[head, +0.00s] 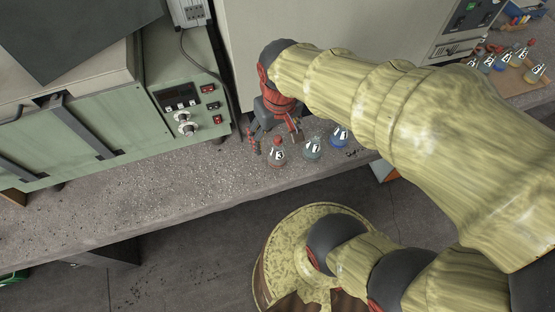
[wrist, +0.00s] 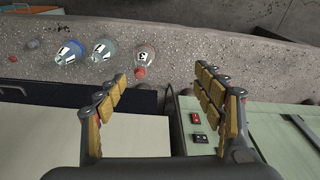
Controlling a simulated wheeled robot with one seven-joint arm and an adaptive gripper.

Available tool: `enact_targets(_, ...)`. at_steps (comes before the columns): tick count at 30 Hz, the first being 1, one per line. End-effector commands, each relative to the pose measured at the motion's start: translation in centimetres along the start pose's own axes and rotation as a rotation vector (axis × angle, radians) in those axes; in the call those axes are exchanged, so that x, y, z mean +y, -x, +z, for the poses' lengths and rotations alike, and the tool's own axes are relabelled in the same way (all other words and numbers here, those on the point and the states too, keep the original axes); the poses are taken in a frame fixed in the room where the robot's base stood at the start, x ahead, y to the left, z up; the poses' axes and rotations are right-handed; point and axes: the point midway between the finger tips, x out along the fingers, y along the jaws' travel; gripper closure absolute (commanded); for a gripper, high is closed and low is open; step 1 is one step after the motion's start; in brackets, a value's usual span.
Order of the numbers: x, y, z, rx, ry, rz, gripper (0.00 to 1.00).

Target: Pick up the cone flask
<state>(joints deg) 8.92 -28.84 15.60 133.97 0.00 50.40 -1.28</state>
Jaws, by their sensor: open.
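Three small cone-shaped flasks stand in a row on the bench. One has a pinkish body, a white label and a red stopper: this flask (head: 277,154) is nearest my gripper. It also shows in the wrist view (wrist: 145,56). A teal flask (head: 312,149) and a blue flask (head: 340,137) stand to its right; in the wrist view the teal flask (wrist: 103,48) and blue flask (wrist: 68,52) are to its left. My gripper (head: 275,135) is open and empty.
A green instrument (head: 186,108) with knobs and red switches stands left of my gripper. The concrete bench (head: 130,205) is bare at the front left. Several more flasks (head: 508,60) stand at the far right, by another device (head: 465,25).

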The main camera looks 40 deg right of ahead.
Motion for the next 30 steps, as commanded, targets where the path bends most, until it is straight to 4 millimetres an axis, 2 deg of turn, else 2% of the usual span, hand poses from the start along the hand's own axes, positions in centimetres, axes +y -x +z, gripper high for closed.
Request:
enact_targets(1, 0.9, -4.5, -0.2, -0.066, -0.008, 0.001, 0.32)
enact_targets(3, 2.0, -9.0, -0.9, -0.131, 0.001, -0.001, 0.32)
enact_targets(6, 3.4, -14.9, -1.7, -0.2, 0.036, -0.013, 0.32)
enact_targets(9, 4.5, -19.6, -2.6, -0.234, 0.097, -0.027, 0.32)
enact_targets(10, 4.7, -20.5, -3.0, -0.236, 0.118, -0.03, 0.32)
enact_targets(12, 4.9, -21.6, -4.2, -0.223, 0.175, -0.034, 0.32)
enact_targets(15, 5.2, -21.4, -6.8, -0.168, 0.255, -0.027, 0.32)
enact_targets(16, 5.2, -21.3, -7.0, -0.16, 0.273, -0.027, 0.32)
enact_targets(20, 5.2, -21.6, -7.0, -0.153, 0.318, -0.028, 0.32)
enact_targets(30, 5.4, -24.6, -6.6, -0.153, 0.323, -0.029, 0.32)
